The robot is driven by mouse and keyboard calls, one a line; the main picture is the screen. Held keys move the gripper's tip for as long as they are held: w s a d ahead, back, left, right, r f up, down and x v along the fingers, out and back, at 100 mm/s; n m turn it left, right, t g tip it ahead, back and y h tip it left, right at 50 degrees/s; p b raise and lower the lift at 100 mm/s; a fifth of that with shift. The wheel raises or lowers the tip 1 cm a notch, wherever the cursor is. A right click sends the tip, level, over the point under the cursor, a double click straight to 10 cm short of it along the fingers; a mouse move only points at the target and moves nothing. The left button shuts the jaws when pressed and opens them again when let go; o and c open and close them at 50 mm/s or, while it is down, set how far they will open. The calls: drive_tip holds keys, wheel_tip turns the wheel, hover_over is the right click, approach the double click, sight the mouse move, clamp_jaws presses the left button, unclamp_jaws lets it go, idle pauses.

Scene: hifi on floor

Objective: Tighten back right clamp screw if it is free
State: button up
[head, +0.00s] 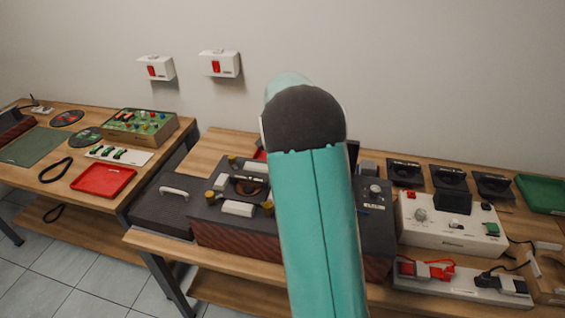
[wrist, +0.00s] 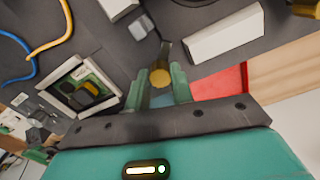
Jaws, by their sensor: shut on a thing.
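In the wrist view my gripper (wrist: 161,82) has its two teal fingers closed around a brass-coloured screw knob (wrist: 160,76). The knob stands on a dark grey surface (wrist: 105,40). In the head view the dark unit (head: 205,213) with a reddish ribbed front carries brass clamp knobs at its left front (head: 210,197), left back (head: 232,160) and right front (head: 268,208). My teal arm hides the back right of the unit and my gripper there. Whether the held screw is loose or tight cannot be seen.
White blocks (wrist: 225,35) lie close to the fingers in the wrist view, with a red tray (wrist: 222,83) beside them. Blue and orange cables (wrist: 52,36) run at the left. In the head view a white control box (head: 450,222) stands right of my arm.

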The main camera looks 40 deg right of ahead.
drive_tip(key=shift+m, duration=0.3)
drive_tip(key=o, duration=1)
drive_tip(key=shift+w, duration=0.1)
wheel_tip(320, 180, up, 14)
drive_tip(key=shift+f, duration=0.1)
idle(0.4)
